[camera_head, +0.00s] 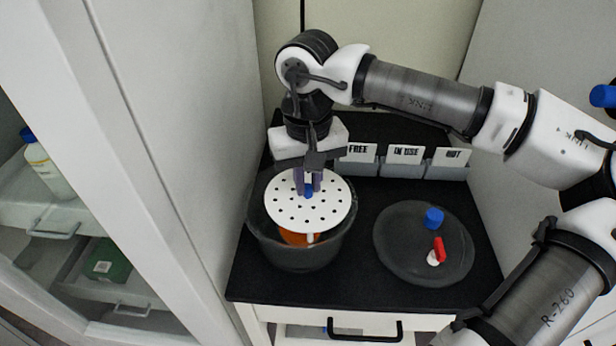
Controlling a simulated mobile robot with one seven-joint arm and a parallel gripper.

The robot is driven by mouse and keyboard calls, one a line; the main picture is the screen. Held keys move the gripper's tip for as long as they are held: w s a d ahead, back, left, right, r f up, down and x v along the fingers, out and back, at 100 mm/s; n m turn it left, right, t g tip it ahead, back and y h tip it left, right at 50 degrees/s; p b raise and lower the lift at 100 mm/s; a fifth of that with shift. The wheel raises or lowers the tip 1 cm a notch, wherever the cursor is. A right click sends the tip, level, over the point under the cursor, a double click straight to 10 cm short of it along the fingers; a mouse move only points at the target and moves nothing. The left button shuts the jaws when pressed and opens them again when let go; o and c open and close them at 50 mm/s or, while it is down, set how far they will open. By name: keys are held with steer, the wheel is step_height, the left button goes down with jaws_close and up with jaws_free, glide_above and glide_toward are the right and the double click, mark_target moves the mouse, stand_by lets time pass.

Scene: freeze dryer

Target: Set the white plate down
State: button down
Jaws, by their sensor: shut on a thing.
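The white plate (283,213) is a round disc with small holes and a blue knob (308,190) near its middle. My gripper (308,187) comes down from above and is shut on the blue knob. The plate is over a dark round bowl (262,240), tilted a little in the view. Something orange (297,239) and a small white piece show in the bowl below the plate's near edge. I cannot tell whether the plate touches the bowl.
A dark round lid (400,256) lies to the right on the black worktop (350,290), with a blue knob and a red-handled valve (438,250). Bins labelled FREE, IN USE and HOT (452,158) stand behind. A cabinet wall (190,150) rises close on the left.

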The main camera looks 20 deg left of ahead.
mark_target(308, 186)
steer(key=shift+f, duration=0.35)
steer(key=c, duration=1.4)
jaws_free()
steer(key=shift+r, duration=0.1)
steer(key=shift+r+p, duration=0.45)
steer(key=shift+r, duration=0.15)
step_height(308, 186, up, 12)
steer(key=shift+f+b, duration=0.1)
steer(key=shift+b, duration=0.55)
